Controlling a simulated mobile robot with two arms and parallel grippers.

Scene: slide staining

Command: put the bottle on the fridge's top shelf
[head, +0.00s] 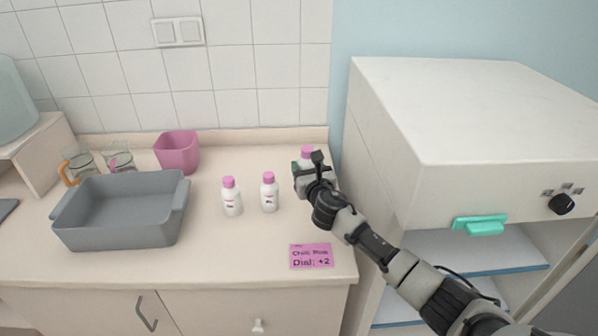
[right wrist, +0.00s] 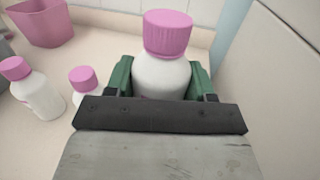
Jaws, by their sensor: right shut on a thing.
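A white bottle with a pink cap (right wrist: 167,62) stands between the green fingers of my right gripper (right wrist: 160,80) in the right wrist view. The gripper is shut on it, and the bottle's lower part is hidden. In the head view its pink cap (head: 307,152) shows above my right gripper (head: 310,176), at the counter's right end by the back wall. I cannot tell whether it touches the counter. The fridge (head: 470,120) stands at the right with its front open below a dial panel. Its top shelf (head: 480,250) shows below a teal handle (head: 480,224). My left gripper is not in view.
Two similar pink-capped bottles (head: 231,196) (head: 269,192) stand left of my gripper. A pink note (head: 311,256) reading "Chill Pink Dial: +2" lies at the counter's front. A grey tub (head: 120,237), a pink cup (head: 177,153) and glass mugs (head: 120,156) stand at the left.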

